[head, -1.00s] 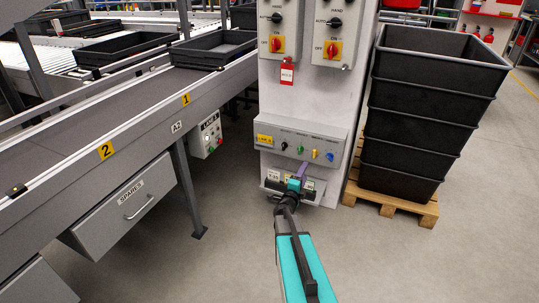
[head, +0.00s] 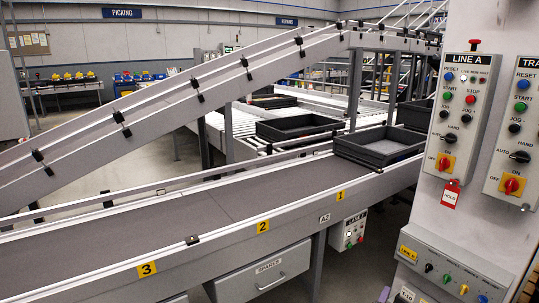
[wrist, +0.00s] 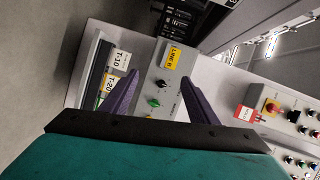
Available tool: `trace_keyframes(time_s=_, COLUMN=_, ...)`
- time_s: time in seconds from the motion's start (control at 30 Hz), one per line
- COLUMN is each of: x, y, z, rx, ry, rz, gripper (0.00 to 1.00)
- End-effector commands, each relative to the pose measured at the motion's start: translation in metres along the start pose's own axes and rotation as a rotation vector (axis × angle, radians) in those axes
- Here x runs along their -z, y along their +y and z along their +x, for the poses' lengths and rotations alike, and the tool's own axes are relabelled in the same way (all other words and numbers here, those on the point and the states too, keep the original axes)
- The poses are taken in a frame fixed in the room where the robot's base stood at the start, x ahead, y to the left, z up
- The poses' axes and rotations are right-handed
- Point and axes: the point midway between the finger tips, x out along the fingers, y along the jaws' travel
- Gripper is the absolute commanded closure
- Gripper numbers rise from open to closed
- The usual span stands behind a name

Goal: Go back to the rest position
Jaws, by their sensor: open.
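My gripper (wrist: 160,79) shows only in the wrist view, where its two purple fingers stand apart with nothing between them. Beyond them is the grey sloped control box (wrist: 166,95) with a yellow label, a green knob and a black knob. Below that box, at the left of the wrist picture, is a holder with T-10 (wrist: 121,60) and T-20 (wrist: 106,91) tags. The gripper looks clear of the panel, though the gap is hard to judge. My arm and gripper are outside the head view.
The pale column carries the LINE A box (head: 461,115) and the red hold tag (head: 450,194). A grey conveyor (head: 200,225) crosses the head view, with black trays (head: 380,146) at its far end. A drawer (head: 265,272) hangs beneath it.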

Motion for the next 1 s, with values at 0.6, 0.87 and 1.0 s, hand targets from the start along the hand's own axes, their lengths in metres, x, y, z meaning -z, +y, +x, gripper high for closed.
trace_keyframes(time_s=0.6, x=-0.164, y=0.09, z=-0.21, rx=-0.389, ry=-0.733, rz=-0.621, gripper=0.45)
trace_keyframes(time_s=0.87, x=-0.159, y=0.136, z=-0.305, rx=-0.549, ry=-1.012, rz=-0.909, gripper=0.45)
trace_keyframes(time_s=1.0, x=-0.142, y=0.157, z=-0.353, rx=-0.636, ry=-1.153, rz=-1.056, gripper=0.45)
